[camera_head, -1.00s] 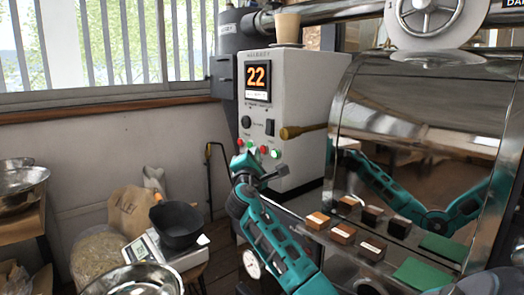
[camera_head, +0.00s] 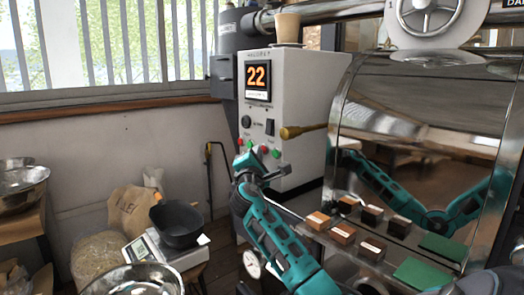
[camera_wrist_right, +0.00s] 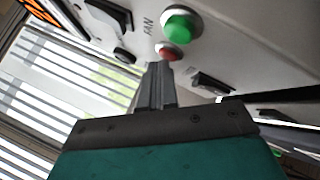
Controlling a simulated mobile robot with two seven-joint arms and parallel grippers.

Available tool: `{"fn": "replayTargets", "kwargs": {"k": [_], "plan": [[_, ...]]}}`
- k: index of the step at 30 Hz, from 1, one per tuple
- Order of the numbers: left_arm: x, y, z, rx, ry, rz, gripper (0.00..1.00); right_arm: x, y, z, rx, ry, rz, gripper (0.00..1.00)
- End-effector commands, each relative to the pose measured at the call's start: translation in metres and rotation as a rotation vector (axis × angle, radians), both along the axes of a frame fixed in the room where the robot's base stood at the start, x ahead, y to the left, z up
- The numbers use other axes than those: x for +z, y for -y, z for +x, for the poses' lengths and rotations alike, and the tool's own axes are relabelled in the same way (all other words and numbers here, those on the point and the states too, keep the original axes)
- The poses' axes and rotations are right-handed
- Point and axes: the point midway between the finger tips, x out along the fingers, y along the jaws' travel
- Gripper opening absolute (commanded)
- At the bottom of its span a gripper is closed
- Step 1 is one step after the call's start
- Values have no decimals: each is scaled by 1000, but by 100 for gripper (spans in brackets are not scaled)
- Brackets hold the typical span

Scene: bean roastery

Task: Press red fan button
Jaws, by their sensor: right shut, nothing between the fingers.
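The red fan button (camera_wrist_right: 168,50) sits on the pale control panel in the right wrist view. A larger green button (camera_wrist_right: 180,27) is beside it, with the label FAN nearby. My right gripper (camera_wrist_right: 160,68) is shut and empty. Its fingertips point at the red button and overlap its lower edge; I cannot tell whether they touch. In the head view my right gripper (camera_head: 258,160) is just below the row of red and green buttons on the white control cabinet (camera_head: 300,90). My left gripper is not in view.
The shiny roaster drum (camera_head: 420,110) fills the right side. Small sample blocks (camera_head: 342,233) stand on the ledge below. A black pan (camera_head: 178,222) rests on a scale at lower left.

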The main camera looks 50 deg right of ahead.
Motion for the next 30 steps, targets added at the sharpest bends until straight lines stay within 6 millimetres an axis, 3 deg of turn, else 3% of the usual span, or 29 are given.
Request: {"fn": "replayTargets", "kwargs": {"k": [30], "plan": [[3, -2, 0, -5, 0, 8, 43, 0, -17, 1, -1, 0, 0, 0]]}}
